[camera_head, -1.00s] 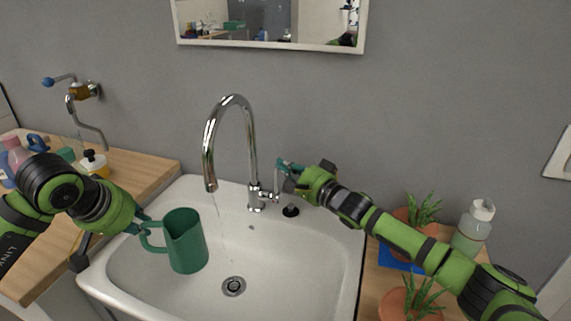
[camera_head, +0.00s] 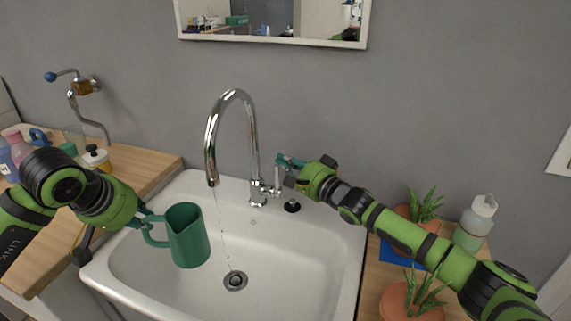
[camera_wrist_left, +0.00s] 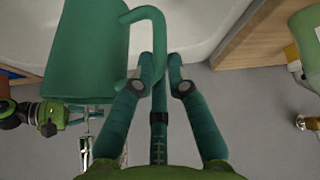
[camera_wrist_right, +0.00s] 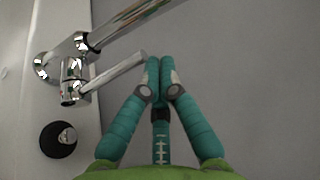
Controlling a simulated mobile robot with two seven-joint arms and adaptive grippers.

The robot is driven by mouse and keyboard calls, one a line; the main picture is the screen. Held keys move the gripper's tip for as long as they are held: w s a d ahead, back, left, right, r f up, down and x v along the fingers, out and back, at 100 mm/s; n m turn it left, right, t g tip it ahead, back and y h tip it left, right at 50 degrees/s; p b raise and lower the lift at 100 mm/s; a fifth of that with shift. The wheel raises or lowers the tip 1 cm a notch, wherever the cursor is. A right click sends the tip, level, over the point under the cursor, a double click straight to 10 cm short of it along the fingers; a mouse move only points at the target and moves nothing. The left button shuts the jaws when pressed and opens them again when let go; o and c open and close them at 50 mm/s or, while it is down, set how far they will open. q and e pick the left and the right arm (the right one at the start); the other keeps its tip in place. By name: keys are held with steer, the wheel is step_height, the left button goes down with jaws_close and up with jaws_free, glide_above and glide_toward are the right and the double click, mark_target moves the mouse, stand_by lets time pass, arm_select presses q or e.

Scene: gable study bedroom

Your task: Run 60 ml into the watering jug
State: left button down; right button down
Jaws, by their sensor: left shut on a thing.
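The green watering jug (camera_head: 188,238) hangs over the left part of the sink basin, roughly upright. My left gripper (camera_head: 140,220) is shut on its handle, which also shows in the left wrist view (camera_wrist_left: 148,14). The chrome tap (camera_head: 250,150) arches over the sink. A thin stream of water (camera_head: 221,225) falls from its spout, passing right of the jug towards the drain. My right gripper (camera_head: 283,163) is at the tap's side lever (camera_head: 277,181). In the right wrist view its fingertips (camera_wrist_right: 160,65) are together beside the lever's end (camera_wrist_right: 138,60); contact is unclear.
The white sink (camera_head: 310,255) has a drain (camera_head: 235,281) and a black knob (camera_head: 292,206) behind. Potted plants (camera_head: 412,299) and a bottle (camera_head: 476,225) stand on the right counter. Bottles and jars (camera_head: 96,160) stand on the left wooden counter (camera_head: 150,172).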

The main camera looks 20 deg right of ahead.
mark_target(276, 181)
steer(key=s+d, duration=0.5)
steer(key=d, duration=0.1)
steer(key=shift+s+f, duration=0.15)
steer(key=shift+s, duration=0.15)
steer(key=c, duration=1.3)
jaws_free()
steer(key=shift+s, duration=0.15)
steer(key=shift+c, duration=0.2)
steer(key=shift+o, duration=0.9)
steer(key=shift+a+n, duration=0.3)
steer(key=a+n+g+h, duration=0.4)
steer(key=a+n, duration=1)
steer(key=n, duration=1.1)
steer(key=s+d+r+n+h, duration=0.25)
steer(key=s+n+h, duration=0.25)
steer(key=n+h, duration=0.85)
steer(key=w+d+f+n+y, duration=0.1)
steer(key=w, duration=0.2)
steer(key=w+d+f+n+y, duration=0.1)
steer(key=w, duration=0.3)
steer(key=w+d+f+n+y, duration=0.1)
steer(key=w+f, duration=0.1)
steer(key=w, duration=0.1)
steer(key=shift+w+d+n+y, duration=0.15)
steer(key=shift+w+n+y, duration=0.1)
steer(key=shift+y, duration=0.1)
